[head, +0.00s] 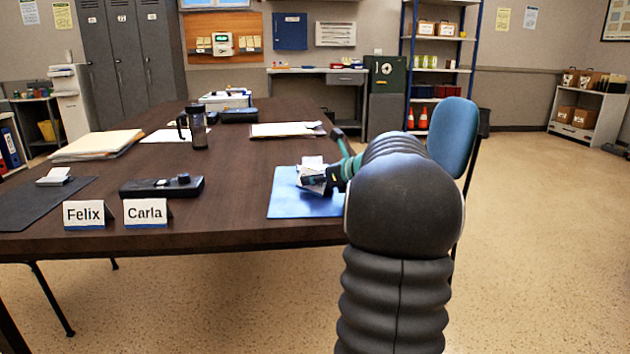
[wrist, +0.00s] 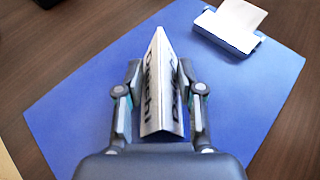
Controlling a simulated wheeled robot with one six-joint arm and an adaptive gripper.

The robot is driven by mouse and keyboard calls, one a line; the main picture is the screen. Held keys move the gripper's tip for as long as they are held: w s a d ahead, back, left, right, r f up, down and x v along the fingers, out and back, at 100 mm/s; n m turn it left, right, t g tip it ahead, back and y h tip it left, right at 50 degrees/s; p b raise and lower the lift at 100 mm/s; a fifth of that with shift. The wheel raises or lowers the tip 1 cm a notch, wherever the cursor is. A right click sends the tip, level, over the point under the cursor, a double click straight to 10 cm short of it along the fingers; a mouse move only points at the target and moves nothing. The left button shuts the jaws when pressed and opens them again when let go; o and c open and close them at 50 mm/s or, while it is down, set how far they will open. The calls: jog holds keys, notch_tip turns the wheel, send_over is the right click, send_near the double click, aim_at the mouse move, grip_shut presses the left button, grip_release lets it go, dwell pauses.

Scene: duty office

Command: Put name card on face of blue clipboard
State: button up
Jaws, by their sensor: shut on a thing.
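The blue clipboard (head: 300,202) lies flat on the table's near right part, and its face (wrist: 80,110) fills much of the wrist view. Its metal clip (wrist: 228,30) is at the upper right there, with a white piece in it. My gripper (wrist: 160,85) is shut on a white folded name card (wrist: 153,90), one finger on each side. The card is over the clipboard's face, ridge up; its lettering is too foreshortened to read. I cannot tell whether it touches the board. In the head view my arm partly hides the clipboard and card.
Two name cards, Felix (head: 88,214) and Carla (head: 146,212), stand at the table's front edge. A black handset (head: 161,187) lies behind them. A paper-covered clipboard (head: 283,130), a dark mug (head: 194,128) and folders (head: 97,145) are farther back. A blue chair (head: 453,137) stands right of the table.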

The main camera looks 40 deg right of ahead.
jog(key=o, duration=0.8)
jog(key=shift+f, duration=0.1)
